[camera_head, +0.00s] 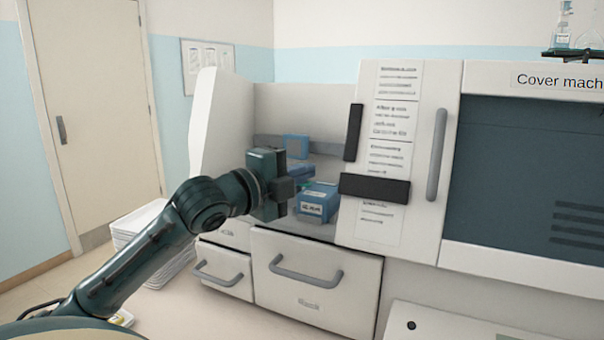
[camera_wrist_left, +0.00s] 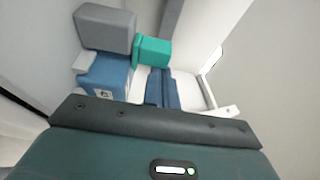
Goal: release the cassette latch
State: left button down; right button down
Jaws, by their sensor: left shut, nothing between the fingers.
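My left gripper (camera_head: 291,181) is inside the open bay of the white machine, shut, with nothing seen between its fingers. A blue cassette box with a white label (camera_head: 313,204) sits just right of and below the fingers; whether they touch it is unclear. In the left wrist view the labelled blue box (camera_wrist_left: 104,74) is upper left, beside a teal block (camera_wrist_left: 152,51) and dark blue upright bars (camera_wrist_left: 161,89). A grey block (camera_wrist_left: 105,29) covers part of the box. I cannot tell which part is the latch. My right gripper is not in view.
A blue square frame (camera_head: 295,147) stands at the bay's back. A white panel with instruction sheets (camera_head: 388,150) and black blocks (camera_head: 375,188) borders the bay on the right. Drawers with grey handles (camera_head: 306,271) lie below. A stack of white trays (camera_head: 140,238) stands left.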

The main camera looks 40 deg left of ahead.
pick_arm(q)
jog(key=shift+s+a, duration=0.1)
jog(key=shift+a, duration=0.2)
jog(key=shift+s+a, duration=0.2)
jog(key=shift+a, duration=0.5)
jog(key=shift+r, duration=0.1)
jog(key=shift+d, duration=0.1)
